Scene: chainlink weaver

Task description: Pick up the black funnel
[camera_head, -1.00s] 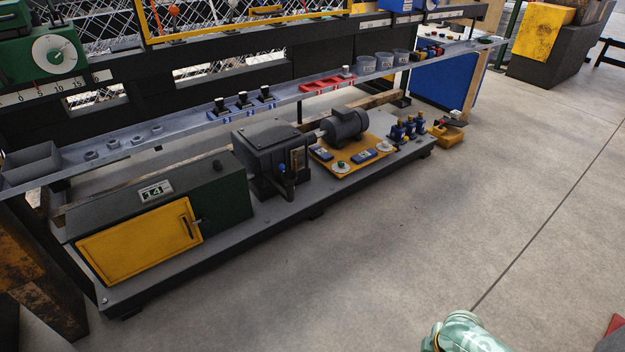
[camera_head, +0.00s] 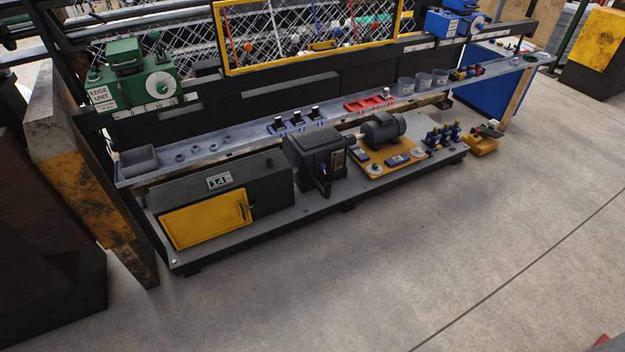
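I cannot make out a black funnel for certain. Small black-topped pieces (camera_head: 297,118) stand in a blue holder on the long grey shelf (camera_head: 235,141), too small to identify. Neither of my grippers is in view.
A machine base with a yellow-doored cabinet (camera_head: 206,219), a dark gearbox (camera_head: 318,158) and a motor (camera_head: 383,130) sits below the shelf. A scuffed post (camera_head: 85,165) stands at left. The concrete floor in front (camera_head: 400,250) is clear.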

